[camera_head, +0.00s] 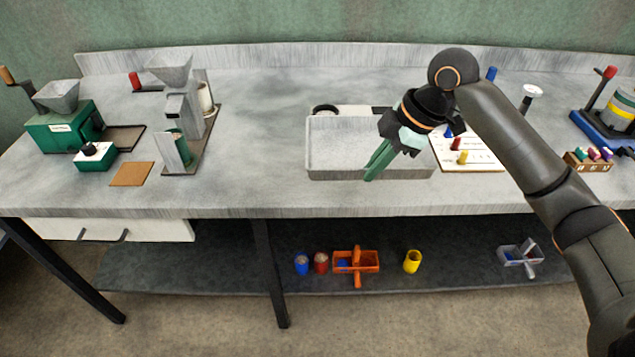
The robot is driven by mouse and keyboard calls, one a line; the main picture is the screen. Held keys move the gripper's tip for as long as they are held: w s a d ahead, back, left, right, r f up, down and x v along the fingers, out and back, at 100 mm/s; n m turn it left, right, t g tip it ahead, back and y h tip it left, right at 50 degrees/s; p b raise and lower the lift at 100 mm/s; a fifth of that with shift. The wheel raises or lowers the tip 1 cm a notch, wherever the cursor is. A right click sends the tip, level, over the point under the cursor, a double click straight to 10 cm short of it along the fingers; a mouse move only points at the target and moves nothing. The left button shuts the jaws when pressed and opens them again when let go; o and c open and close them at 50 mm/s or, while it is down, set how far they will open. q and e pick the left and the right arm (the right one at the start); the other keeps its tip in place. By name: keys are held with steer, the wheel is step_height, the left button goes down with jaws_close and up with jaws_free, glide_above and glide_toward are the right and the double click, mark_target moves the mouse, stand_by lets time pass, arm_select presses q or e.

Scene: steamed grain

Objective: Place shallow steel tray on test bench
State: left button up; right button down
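The shallow steel tray (335,145) is a wide, light grey rectangular tray with low walls. It appears to rest flat on the grey test bench (260,130), near its front edge, and looks empty. My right gripper (372,171), with green fingers, reaches down from the right over the tray. Its fingertips overlap the tray's near wall in the picture. The fingers look close together, but I cannot tell whether they grip the rim. The gripper and wrist hide part of the tray's right side. My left gripper is not in view.
A green mill (65,130) and a grey hopper device (183,105) stand on the left. A white board with coloured pegs (475,155) lies right of the tray. A dark ring (325,109) sits behind it. The lower shelf holds an orange caddy (357,262) and cups.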

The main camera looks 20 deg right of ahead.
mark_target(339, 167)
steer(key=w+a, duration=0.1)
steer(key=w+a+f, duration=0.1)
steer(key=w+a, duration=0.1)
steer(key=w+a+f, duration=0.1)
steer(key=a, duration=0.1)
steer(key=shift+w+f, duration=0.25)
steer(key=w+a+f, duration=0.1)
steer(key=w+f, duration=0.1)
steer(key=f, duration=0.1)
steer(key=w+a+f, duration=0.1)
steer(key=f, duration=0.1)
steer(key=shift+a+f, duration=0.15)
steer(key=shift+a, duration=0.2)
steer(key=shift+w+a+f, duration=0.1)
steer(key=shift+f, duration=1.7)
steer(key=c, duration=1.5)
jaws_free()
steer(key=shift+f, duration=0.2)
steer(key=o, duration=0.4)
steer(key=shift+o, duration=0.2)
